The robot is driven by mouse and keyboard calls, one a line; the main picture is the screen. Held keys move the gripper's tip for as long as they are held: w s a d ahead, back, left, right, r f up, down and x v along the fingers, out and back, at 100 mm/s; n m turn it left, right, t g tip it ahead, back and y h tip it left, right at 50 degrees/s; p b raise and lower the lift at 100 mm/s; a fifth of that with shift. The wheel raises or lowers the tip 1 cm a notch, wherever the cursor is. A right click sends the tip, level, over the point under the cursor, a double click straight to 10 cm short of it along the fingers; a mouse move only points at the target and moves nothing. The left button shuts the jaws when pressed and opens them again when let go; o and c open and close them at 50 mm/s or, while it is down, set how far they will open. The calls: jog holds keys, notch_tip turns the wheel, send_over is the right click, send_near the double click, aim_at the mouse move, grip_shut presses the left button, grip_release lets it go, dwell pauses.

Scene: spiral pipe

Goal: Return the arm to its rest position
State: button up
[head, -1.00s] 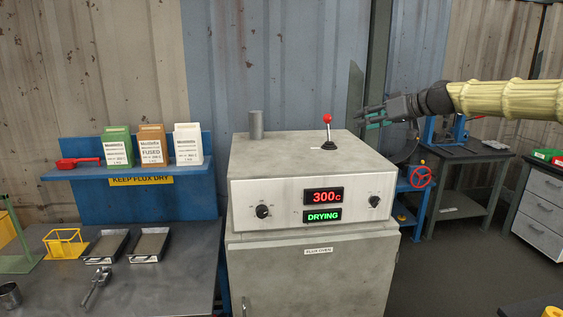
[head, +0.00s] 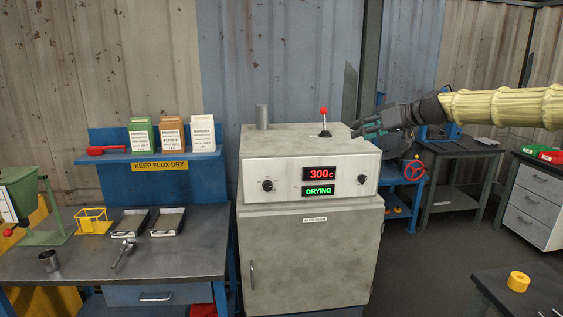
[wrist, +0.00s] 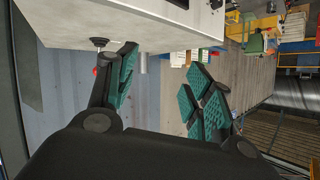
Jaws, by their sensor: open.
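My gripper (head: 366,130) is at the right of the head view, at the end of my yellow-sleeved arm. It is beside the right upper part of the flux oven (head: 312,240). Its fingers point left and nothing is between them. In the wrist view the green-padded fingers (wrist: 163,90) are spread apart. The oven's lever with a red knob (head: 323,122) stands upright on the oven's top, left of my gripper and apart from it. The oven's displays (head: 319,182) read 300c and DRYING.
A metal workbench (head: 190,260) with trays (head: 167,222) and a yellow wire holder (head: 93,221) stands at left. Flux boxes (head: 171,135) stand on a blue shelf. Behind my arm are a dark table (head: 455,150) and a drawer cabinet (head: 535,195).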

jog(key=s+a+f+m+g+h, duration=0.15)
jog(key=a+f, duration=0.25)
jog(key=f, duration=0.8)
jog(key=s+a+f+g+h, duration=0.15)
jog(key=a+f, duration=0.25)
jog(key=f, duration=0.9)
jog(key=s+a+f+m+g, duration=0.1)
jog(key=s+f, duration=0.4)
jog(key=f, duration=0.3)
jog(key=s+a+f+h+b, duration=0.1)
jog(key=s+f, duration=0.3)
jog(key=f, duration=0.4)
jog(key=s+a+f+m+g, duration=0.1)
jog(key=s+a+f, duration=0.1)
jog(key=s+f, duration=0.45)
jog(key=s+d+f+m+g+h, duration=0.2)
jog(key=s+f+h, duration=0.1)
jog(key=s+f, duration=1.75)
jog(key=s+d+f, duration=0.1)
jog(key=s+d, duration=0.1)
jog(key=s, duration=0.7)
jog(key=s+d+f+g+h+b, duration=0.1)
jog(key=s+d, duration=0.2)
jog(key=s, duration=0.6)
jog(key=s+d+f+g+h, duration=0.1)
jog(key=s+d, duration=0.1)
jog(key=s, duration=0.6)
jog(key=shift+s+d+f+m, duration=0.15)
jog(key=shift+s+f+m, duration=0.15)
jog(key=shift+s+m, duration=0.1)
